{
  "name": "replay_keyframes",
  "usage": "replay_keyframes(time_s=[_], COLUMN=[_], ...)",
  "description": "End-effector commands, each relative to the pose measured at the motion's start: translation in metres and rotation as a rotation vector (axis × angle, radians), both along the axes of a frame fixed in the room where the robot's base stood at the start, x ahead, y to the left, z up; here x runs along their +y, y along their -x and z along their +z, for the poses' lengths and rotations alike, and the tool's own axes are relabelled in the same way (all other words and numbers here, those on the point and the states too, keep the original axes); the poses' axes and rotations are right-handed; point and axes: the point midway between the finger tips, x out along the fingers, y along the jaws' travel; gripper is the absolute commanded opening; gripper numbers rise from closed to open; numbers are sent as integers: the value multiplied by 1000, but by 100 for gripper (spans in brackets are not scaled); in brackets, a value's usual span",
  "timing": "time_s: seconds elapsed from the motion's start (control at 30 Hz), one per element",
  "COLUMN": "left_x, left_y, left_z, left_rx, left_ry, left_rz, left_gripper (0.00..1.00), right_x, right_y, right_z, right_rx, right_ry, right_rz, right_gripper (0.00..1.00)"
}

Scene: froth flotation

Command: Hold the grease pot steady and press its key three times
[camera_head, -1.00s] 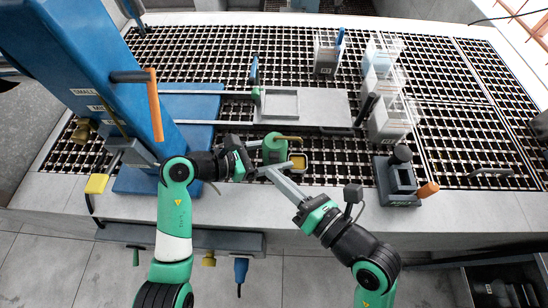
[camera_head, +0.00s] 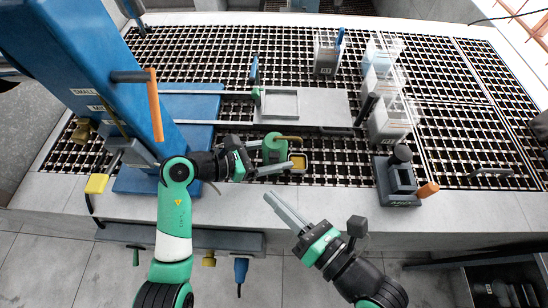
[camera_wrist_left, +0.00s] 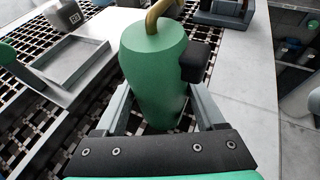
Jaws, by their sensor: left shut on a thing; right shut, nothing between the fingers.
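The green grease pot (camera_head: 274,148) stands on the grating near the front edge of the bench, with a brass spout on top. In the left wrist view the pot (camera_wrist_left: 153,75) is upright between the fingers, and a black key (camera_wrist_left: 195,62) sticks out from its upper right side. My left gripper (camera_head: 262,158) is shut on the pot's body; its fingers show on either side of it in the left wrist view. My right gripper (camera_head: 272,200) is shut and empty, in front of the pot and apart from it, near the bench's front edge.
Behind is a grey plate with a square tray (camera_head: 281,103). A dark device with an orange handle (camera_head: 400,180) stands to the right, and a blue column (camera_head: 105,70) to the left.

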Motion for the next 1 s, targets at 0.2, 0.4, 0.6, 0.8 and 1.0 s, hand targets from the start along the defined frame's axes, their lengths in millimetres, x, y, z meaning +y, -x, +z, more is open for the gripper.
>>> replay_keyframes(time_s=[0.2,0.4,0.6,0.8,1.0], left_x=[0,0,0,1,24], left_y=[0,0,0,0,10], left_z=[0,0,0,0,10], left_rx=[0,0,0,0,-3], left_ry=[0,0,0,0,0], left_rz=[0,0,0,1,3], left_gripper=[7,73,100,100,100], right_x=[0,0,0,0,0], right_y=[0,0,0,0,0], right_z=[0,0,0,0,0], right_rx=[0,0,0,-1,0], right_ry=[0,0,0,0,0], right_rz=[0,0,0,-1,0], right_gripper=[0,0,0,0,0])
